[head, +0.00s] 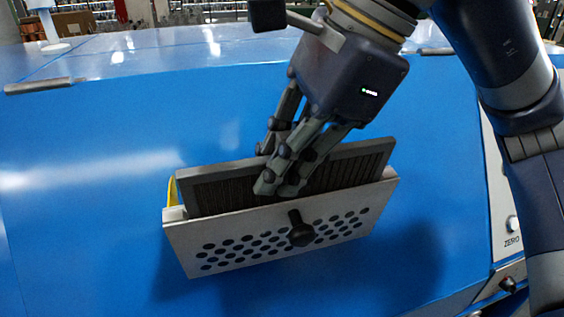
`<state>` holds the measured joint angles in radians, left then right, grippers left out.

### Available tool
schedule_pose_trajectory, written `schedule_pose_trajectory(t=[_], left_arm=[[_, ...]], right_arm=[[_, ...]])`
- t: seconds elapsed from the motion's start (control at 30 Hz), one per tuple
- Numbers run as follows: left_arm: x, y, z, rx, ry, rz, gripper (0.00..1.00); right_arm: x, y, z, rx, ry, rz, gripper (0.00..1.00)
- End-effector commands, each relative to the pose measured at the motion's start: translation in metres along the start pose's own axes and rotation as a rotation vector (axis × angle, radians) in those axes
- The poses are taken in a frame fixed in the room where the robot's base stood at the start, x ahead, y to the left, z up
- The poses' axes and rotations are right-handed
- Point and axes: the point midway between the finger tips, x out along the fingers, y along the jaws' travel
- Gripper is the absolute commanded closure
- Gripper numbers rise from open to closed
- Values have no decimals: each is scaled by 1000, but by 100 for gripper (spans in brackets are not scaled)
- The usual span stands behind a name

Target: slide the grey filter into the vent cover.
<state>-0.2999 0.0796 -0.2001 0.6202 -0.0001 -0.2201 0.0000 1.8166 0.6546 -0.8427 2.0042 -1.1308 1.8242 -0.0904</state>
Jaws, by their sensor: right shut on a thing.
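The grey filter (345,172) is a flat framed panel with a dark pleated face. Its lower part sits behind the front plate of the vent cover (235,226), and its upper part stands out above the rim. The vent cover is a light metal box with rows of round holes and a black knob (300,230), fixed on the blue machine. My right gripper (276,185) comes from above and is shut on the filter near its middle. The fingers hide part of the filter's face and top edge. My left gripper is not in view.
The blue machine casing (90,220) fills most of the view, clear to the left of the cover. A yellow part (171,190) shows at the cover's left end. A metal handle (40,86) lies upper left. A white panel marked ZERO (511,243) is at right.

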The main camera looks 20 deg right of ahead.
Motion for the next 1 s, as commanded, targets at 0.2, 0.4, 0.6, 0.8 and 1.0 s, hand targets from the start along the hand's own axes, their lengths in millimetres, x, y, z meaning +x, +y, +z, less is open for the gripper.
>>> schedule_pose_trajectory(t=[0.2, 0.4, 0.6, 0.8, 1.0], left_arm=[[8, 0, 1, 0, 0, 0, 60], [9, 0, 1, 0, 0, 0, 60], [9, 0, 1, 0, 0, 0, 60], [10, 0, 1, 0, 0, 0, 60], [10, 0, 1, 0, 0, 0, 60]], right_arm=[[8, 0, -3, 0, 0, 0, 100], [9, 0, -4, 0, -1, 0, 100], [9, 0, -4, 0, -1, 0, 100], [10, 0, -4, -1, -1, 0, 100], [9, 0, -4, 0, -1, 0, 100]])
